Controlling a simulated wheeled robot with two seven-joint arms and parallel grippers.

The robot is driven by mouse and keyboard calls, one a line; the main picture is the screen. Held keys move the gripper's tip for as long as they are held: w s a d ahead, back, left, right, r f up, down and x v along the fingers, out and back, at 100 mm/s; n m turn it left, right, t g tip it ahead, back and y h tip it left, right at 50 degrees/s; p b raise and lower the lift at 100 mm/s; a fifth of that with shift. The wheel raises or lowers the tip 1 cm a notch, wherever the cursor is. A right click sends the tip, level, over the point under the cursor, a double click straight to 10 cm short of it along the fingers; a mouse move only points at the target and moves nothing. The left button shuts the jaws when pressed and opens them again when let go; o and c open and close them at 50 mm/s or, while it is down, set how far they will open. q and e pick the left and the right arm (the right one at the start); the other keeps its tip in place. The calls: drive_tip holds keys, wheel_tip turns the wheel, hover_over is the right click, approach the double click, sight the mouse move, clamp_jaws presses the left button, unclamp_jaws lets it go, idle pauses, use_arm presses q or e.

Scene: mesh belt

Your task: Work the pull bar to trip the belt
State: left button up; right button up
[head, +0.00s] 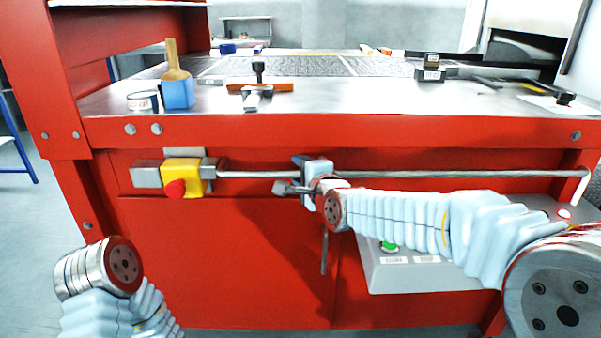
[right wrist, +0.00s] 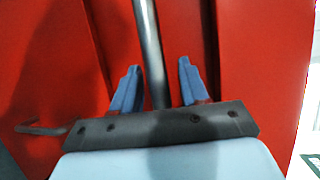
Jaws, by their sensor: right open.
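The pull bar (head: 440,174) is a thin grey metal rod running level along the red front of the machine. In the right wrist view the bar (right wrist: 149,45) passes between the two open blue fingers (right wrist: 157,68), with gaps on both sides. Contact cannot be seen. Only part of my left arm shows at lower left; its gripper is out of view.
The steel top (head: 330,100) holds a brush in a blue block (head: 178,90), a tin (head: 143,101) and tools.

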clamp_jaws()
idle(0.3)
drive_tip(key=shift+s+a, duration=0.1)
drive_tip(key=shift+s, duration=1)
drive_tip(key=shift+s+f, duration=0.1)
drive_tip(key=shift+f, duration=0.1)
drive_tip(key=shift+c, duration=1.6)
unclamp_jaws()
drive_tip(key=o, duration=0.3)
drive_tip(key=shift+s+r, duration=0.1)
drive_tip(key=shift+r, duration=0.05)
drive_tip(key=shift+s, duration=0.1)
